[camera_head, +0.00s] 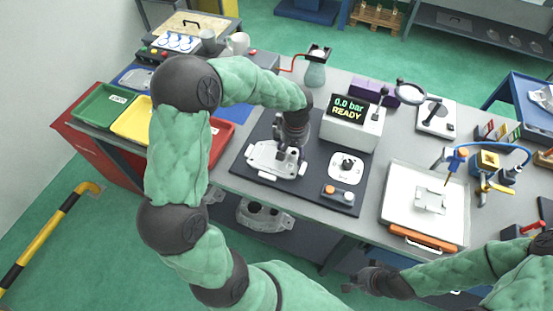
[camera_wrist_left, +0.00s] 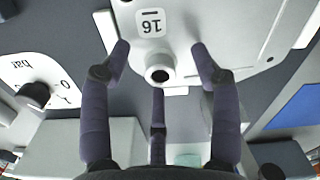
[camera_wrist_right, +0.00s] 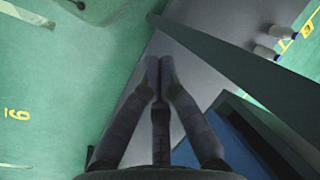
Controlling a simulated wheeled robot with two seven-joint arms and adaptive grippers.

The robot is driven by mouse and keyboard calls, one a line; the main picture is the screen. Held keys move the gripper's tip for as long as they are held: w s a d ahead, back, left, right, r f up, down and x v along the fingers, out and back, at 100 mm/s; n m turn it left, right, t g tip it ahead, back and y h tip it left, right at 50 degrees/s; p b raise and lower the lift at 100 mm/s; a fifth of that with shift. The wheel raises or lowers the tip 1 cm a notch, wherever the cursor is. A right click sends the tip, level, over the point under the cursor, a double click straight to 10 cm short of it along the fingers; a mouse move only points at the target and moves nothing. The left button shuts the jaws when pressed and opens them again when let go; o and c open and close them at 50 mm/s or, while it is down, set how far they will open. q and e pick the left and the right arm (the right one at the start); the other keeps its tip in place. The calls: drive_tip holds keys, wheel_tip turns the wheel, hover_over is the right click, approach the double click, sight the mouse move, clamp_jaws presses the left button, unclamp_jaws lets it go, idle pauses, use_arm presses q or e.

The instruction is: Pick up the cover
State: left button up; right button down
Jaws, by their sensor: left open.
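A pale metal cover (camera_head: 262,160) lies on the dark mat at the middle of the bench. In the left wrist view the cover (camera_wrist_left: 215,20) carries an upside-down label 16 and a round hollow boss (camera_wrist_left: 159,68). My left gripper (camera_head: 289,150) is over the cover, pointing down. Its fingers (camera_wrist_left: 160,52) are open and spread around the boss, with a gap on each side; nothing is held. My right gripper (camera_head: 356,284) hangs in front of the bench, low at the right. Its fingertips (camera_wrist_right: 158,62) are together and empty.
A pressure unit (camera_head: 352,126) reads 0.0 bar READY beside the cover. A gauge plate (camera_head: 346,167) and button box (camera_head: 341,193) are on the mat (camera_head: 315,192). A white tray (camera_head: 398,207) with a small pale part stands right. Green and yellow bins (camera_head: 133,119) are left.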

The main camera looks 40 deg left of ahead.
use_arm(q)
drive_tip(key=shift+r, duration=0.1)
clamp_jaws()
